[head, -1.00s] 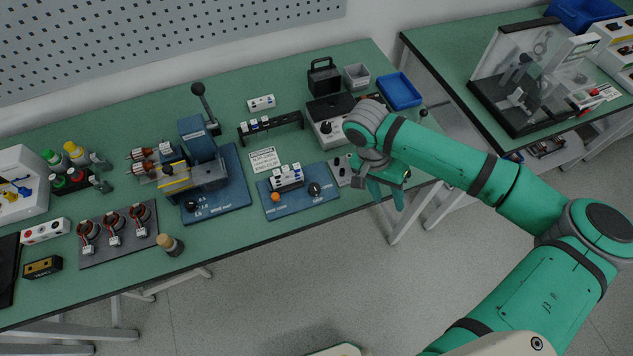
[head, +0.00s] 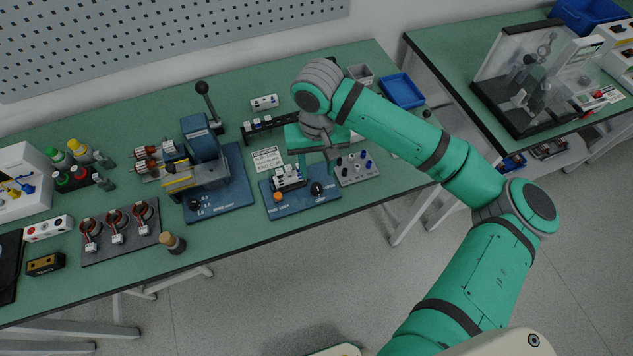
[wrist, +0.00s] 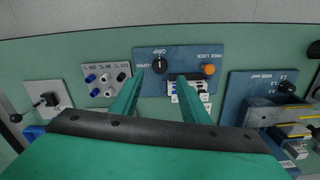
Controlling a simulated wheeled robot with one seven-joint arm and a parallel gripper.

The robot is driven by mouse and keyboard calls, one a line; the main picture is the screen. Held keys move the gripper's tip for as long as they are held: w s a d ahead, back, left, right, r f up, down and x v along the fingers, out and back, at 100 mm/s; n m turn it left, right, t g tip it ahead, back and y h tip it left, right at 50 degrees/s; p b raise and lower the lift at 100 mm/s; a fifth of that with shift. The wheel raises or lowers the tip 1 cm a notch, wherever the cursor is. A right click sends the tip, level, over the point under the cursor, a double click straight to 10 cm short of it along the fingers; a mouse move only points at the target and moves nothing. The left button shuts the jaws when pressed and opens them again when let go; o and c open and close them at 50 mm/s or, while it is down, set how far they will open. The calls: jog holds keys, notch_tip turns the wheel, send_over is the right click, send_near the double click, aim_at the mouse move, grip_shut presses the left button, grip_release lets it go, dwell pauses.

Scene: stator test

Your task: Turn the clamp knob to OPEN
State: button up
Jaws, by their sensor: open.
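The black clamp knob (head: 317,188) stands on the right part of a blue fixture plate (head: 330,204). An orange knob (wrist: 209,70) by FREE LOCK sits on the same plate, with a white terminal block (head: 288,177) behind. My gripper (head: 315,162) is open and empty, above and behind the plate. In the wrist view its fingertips (wrist: 160,82) lie apart, either side of the clamp knob's line, with the knob just beyond them.
A grey plate with small pegs (head: 357,167) lies right of the fixture. A blue press fixture (head: 215,190) with a tall lever stands to the left. The table's front edge is close.

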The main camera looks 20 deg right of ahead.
aim_at(317, 187)
notch_tip(317, 187, down, 8)
jog(key=shift+f, duration=0.1)
dwell(0.4)
jog(key=c, duration=1.1)
